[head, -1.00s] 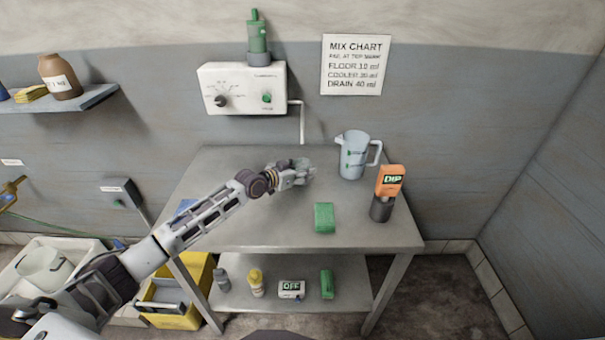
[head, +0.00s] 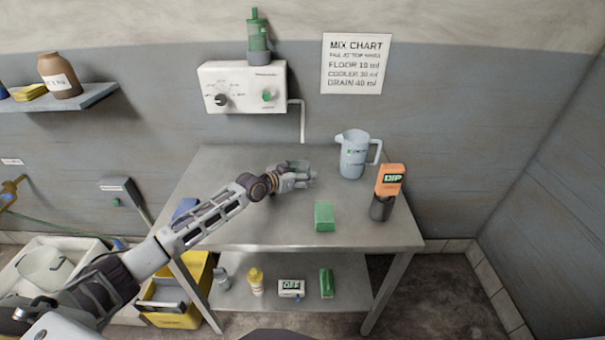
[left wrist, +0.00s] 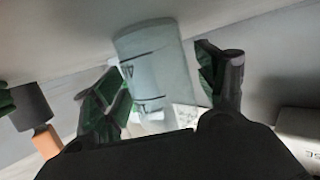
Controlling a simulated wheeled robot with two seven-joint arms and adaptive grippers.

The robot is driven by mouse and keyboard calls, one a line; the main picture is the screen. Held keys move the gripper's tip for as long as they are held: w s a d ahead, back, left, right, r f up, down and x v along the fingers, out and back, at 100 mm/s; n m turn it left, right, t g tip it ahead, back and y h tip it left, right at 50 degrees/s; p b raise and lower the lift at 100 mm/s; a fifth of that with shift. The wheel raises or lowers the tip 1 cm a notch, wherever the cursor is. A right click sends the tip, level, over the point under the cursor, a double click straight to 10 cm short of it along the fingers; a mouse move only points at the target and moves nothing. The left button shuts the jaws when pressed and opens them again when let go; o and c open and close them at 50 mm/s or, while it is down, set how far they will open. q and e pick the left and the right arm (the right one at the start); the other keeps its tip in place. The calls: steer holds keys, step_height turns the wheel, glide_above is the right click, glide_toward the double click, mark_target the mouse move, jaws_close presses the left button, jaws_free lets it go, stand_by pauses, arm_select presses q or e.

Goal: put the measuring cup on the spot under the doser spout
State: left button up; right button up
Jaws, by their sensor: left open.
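In the left wrist view the cup (left wrist: 153,65) shows between and beyond the two open fingers of the gripper (left wrist: 168,88). The doser (head: 243,88) is a white wall box with a pipe spout (head: 301,122) down its right side. I cannot make out a marked spot below it. My right gripper is not in view.
An orange-topped DIP bottle (head: 389,182) stands right of the cup, near the table's right edge. A green block (head: 324,217) lies in front of the gripper. The left part of the tabletop is mostly clear. Several items stand on the lower shelf (head: 310,300).

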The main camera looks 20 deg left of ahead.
mark_target(296, 174)
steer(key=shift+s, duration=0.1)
arm_select(q)
steer(key=shift+r, duration=0.1)
steer(key=shift+s+a+r, duration=0.15)
steer(key=shift+s+a, duration=0.05)
steer(key=shift+s, duration=0.15)
steer(key=shift+v, duration=5.55)
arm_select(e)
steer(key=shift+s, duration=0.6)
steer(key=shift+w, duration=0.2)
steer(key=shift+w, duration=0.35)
